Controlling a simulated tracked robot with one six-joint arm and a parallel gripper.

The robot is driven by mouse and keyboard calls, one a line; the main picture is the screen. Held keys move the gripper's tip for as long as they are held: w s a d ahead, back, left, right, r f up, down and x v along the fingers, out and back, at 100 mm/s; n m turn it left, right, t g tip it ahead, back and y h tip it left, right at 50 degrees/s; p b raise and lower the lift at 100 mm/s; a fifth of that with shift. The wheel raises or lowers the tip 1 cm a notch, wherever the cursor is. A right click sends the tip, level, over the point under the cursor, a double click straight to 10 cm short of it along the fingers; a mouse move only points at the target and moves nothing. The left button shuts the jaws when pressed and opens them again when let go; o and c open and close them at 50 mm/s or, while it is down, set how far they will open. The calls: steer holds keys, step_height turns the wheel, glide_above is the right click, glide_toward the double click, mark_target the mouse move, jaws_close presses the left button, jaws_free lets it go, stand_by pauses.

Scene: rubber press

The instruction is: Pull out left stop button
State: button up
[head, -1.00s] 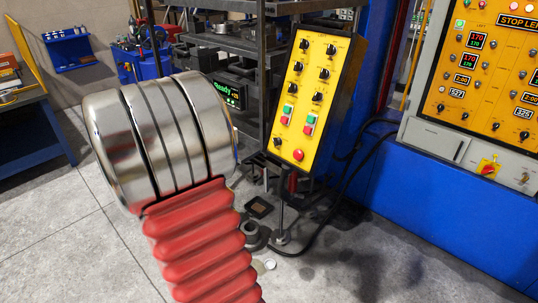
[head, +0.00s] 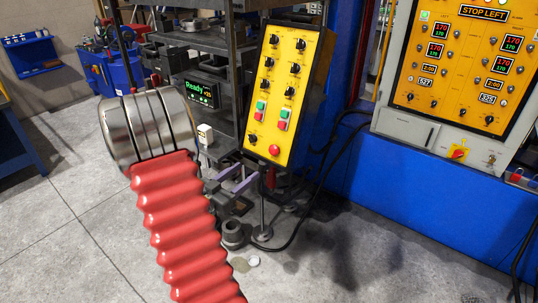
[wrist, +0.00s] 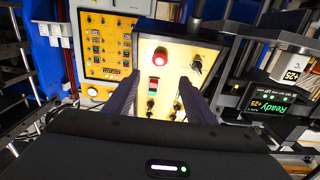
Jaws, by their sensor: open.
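A yellow control box (head: 291,75) stands tilted on a thin post in the middle of the head view. A round red stop button (head: 274,150) sits near its lower edge. In the wrist view the red button (wrist: 160,59) shows at the upper middle of the box, between and beyond my fingers. My gripper (head: 244,183) is open and empty, its purple-grey fingers just below and left of the box's lower edge in the head view. In the wrist view my gripper (wrist: 160,88) points toward the box face, apart from the button as far as I can tell.
A black selector knob (head: 252,140) sits left of the red button, with green and red push buttons above. A dark shelf rack (head: 217,40) with a "Ready" display (head: 199,92) stands behind on the left. A large yellow panel (head: 463,60) is on the right. Cables hang right of the box.

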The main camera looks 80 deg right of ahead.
mark_target(272, 151)
steer(key=x, duration=1.3)
steer(key=shift+s+d, duration=0.2)
steer(key=shift+w, duration=0.1)
jaws_close()
